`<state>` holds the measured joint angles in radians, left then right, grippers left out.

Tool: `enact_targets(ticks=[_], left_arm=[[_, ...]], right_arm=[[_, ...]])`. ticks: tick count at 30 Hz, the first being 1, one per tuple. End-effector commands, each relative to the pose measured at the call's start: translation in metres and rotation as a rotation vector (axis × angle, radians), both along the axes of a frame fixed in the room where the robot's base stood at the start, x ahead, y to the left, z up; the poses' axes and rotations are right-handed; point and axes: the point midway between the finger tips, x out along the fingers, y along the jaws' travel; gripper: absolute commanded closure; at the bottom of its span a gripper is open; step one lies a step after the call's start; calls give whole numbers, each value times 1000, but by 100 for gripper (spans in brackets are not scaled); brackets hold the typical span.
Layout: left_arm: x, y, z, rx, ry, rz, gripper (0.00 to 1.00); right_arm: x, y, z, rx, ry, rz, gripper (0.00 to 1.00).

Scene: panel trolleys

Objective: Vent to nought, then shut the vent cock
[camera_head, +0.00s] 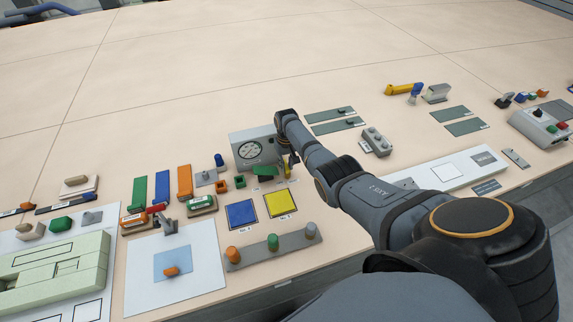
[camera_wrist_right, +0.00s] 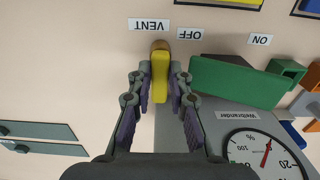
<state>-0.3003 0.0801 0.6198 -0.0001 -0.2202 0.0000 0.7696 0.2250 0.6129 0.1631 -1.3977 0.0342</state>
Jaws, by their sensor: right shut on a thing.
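My right gripper (camera_head: 289,166) is at the front right of the grey gauge box (camera_head: 236,141). In the right wrist view the jaws (camera_wrist_right: 160,90) are shut on a yellow lever (camera_wrist_right: 160,70), which has a brownish end near the upside-down VENT and OFF labels. A green lever (camera_wrist_right: 238,82) lies beside it, by the ON label; it also shows in the head view (camera_head: 264,171). The round white gauge (camera_wrist_right: 262,158) has a red needle and is partly cut off by the frame edge. I cannot read its value for certain. My left gripper is not in view.
Blue (camera_head: 242,214) and yellow (camera_head: 280,203) squares lie in front of the gauge box. A grey rail with round knobs (camera_head: 273,251) is nearer me. Green and orange blocks stand to the left. The back of the table is clear.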

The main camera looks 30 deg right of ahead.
Motion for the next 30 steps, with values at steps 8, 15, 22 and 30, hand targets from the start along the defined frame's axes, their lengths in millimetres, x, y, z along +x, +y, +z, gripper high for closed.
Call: enact_targets(ticks=[8, 15, 22, 30], left_arm=[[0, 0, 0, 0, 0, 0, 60], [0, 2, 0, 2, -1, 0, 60], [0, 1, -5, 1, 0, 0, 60], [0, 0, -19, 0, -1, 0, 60]], right_arm=[[0, 0, 0, 0, -1, 1, 58], [0, 0, 0, 1, -1, -2, 58], [-1, -2, -1, 1, 0, -194, 58], [-4, -7, -3, 0, -2, -688, 58]])
